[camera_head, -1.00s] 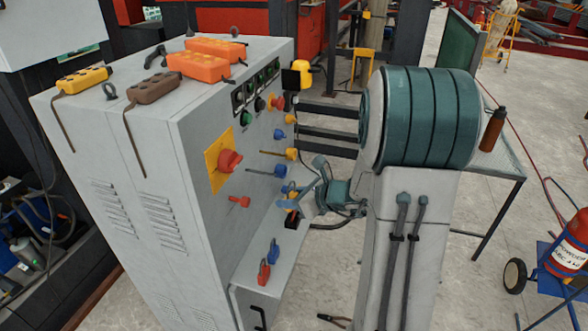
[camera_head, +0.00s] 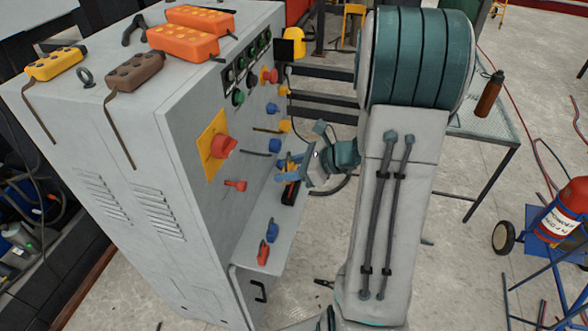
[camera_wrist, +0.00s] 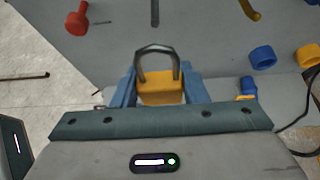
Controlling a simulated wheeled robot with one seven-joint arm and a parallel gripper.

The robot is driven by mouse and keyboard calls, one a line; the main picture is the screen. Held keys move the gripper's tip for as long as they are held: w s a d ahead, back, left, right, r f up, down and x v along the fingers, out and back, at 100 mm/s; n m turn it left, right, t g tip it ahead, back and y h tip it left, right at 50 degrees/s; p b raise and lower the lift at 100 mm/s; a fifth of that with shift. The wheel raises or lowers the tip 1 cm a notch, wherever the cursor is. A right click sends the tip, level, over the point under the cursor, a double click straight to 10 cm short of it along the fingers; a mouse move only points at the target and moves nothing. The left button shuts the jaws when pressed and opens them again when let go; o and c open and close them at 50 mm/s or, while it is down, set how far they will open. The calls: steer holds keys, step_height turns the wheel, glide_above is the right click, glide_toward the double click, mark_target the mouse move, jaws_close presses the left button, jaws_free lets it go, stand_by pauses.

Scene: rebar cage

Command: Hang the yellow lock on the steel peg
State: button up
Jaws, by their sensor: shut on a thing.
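The yellow lock (camera_wrist: 160,92) has a dark shackle that stands up, in the middle of the wrist view. My gripper (camera_head: 284,168) is shut on its body, with a blue finger on each side. The steel peg (camera_wrist: 155,12) is a plain grey rod on the panel, at the top of the wrist view, beyond the shackle and apart from it. In the head view the steel peg (camera_head: 253,152) juts from the cabinet front, up and left of my gripper. The lock is hard to make out there, hidden by the fingers.
A red peg (camera_wrist: 78,18) and a brass peg (camera_wrist: 250,8) flank the steel peg. Blue (camera_wrist: 262,57) and yellow (camera_wrist: 308,55) round fittings sit to the right. On the cabinet ledge stand a red lock (camera_head: 263,253) and a blue lock (camera_head: 271,233).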

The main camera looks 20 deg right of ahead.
steer(key=shift+w+a+f+b, duration=0.2)
steer(key=shift+w+a, duration=0.5)
steer(key=shift+a, duration=0.25)
steer(key=shift+w+a+f+b, duration=0.1)
steer(key=shift+w+a+b, duration=0.15)
steer(key=shift+w+a, duration=0.55)
steer(key=shift+w+a+f+b, duration=0.2)
steer(key=shift+w+a, duration=0.35)
steer(key=shift+a, duration=0.55)
steer(key=o, duration=1.1)
